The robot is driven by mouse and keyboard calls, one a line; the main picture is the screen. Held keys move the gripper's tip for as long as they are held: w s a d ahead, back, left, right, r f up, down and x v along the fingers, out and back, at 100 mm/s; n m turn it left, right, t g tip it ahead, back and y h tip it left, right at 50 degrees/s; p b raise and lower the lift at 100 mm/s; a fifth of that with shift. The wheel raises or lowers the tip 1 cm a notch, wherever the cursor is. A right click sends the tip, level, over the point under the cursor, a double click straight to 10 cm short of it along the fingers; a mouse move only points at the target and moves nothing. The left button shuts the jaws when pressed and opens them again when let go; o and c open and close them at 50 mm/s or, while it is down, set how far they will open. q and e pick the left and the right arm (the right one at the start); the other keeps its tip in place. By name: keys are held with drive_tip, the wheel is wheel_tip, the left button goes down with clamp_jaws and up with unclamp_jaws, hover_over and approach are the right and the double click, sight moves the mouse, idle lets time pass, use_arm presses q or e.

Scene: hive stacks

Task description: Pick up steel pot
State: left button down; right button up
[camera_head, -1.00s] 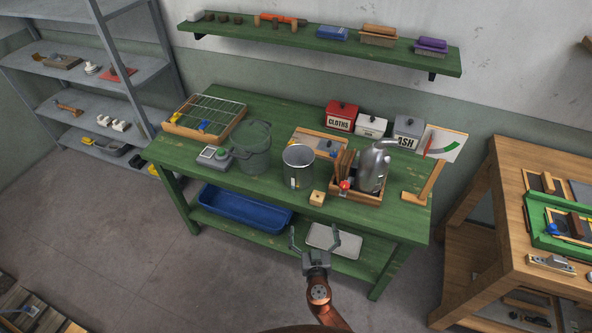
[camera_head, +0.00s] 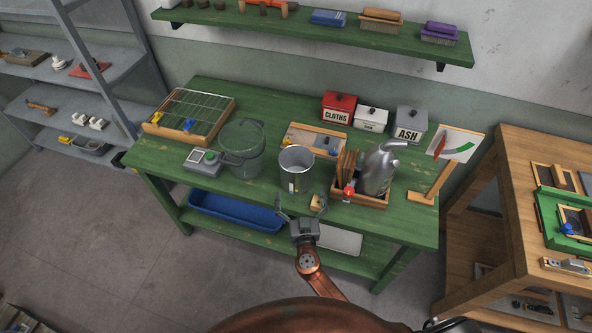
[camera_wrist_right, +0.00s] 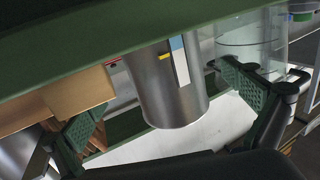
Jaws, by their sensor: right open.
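The steel pot (camera_head: 296,172) is an open, upright metal cylinder near the front edge of the green table, with a small label low on its side. It also shows in the right wrist view (camera_wrist_right: 158,92), lying between my fingers in the picture. My right gripper (camera_head: 299,207) is open and empty, just in front of the table's front edge and a little below the pot in the picture. Its spread fingers also show in the right wrist view (camera_wrist_right: 160,118). I cannot tell the exact gap to the pot. My left gripper is not in view.
A see-through bucket (camera_head: 241,153) stands left of the pot, with a small grey device (camera_head: 202,161) beside it. A small wooden block (camera_head: 318,202) sits to the pot's right front. The green table (camera_head: 165,165) has a lower shelf.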

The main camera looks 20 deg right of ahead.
sight(298, 186)
drive_tip(key=w, duration=0.1)
drive_tip(key=w+p, duration=0.1)
drive_tip(key=w, duration=0.3)
drive_tip(key=shift+w+d+r, duration=0.2)
drive_tip(key=shift+d+r, duration=0.05)
drive_tip(key=shift+r, duration=0.1)
drive_tip(key=shift+w+d+f, duration=0.1)
drive_tip(key=shift+w, duration=0.35)
drive_tip(key=shift+c, duration=0.6)
drive_tip(key=c, duration=1.6)
drive_tip(key=shift+c, duration=0.5)
drive_tip(key=shift+r, duration=0.25)
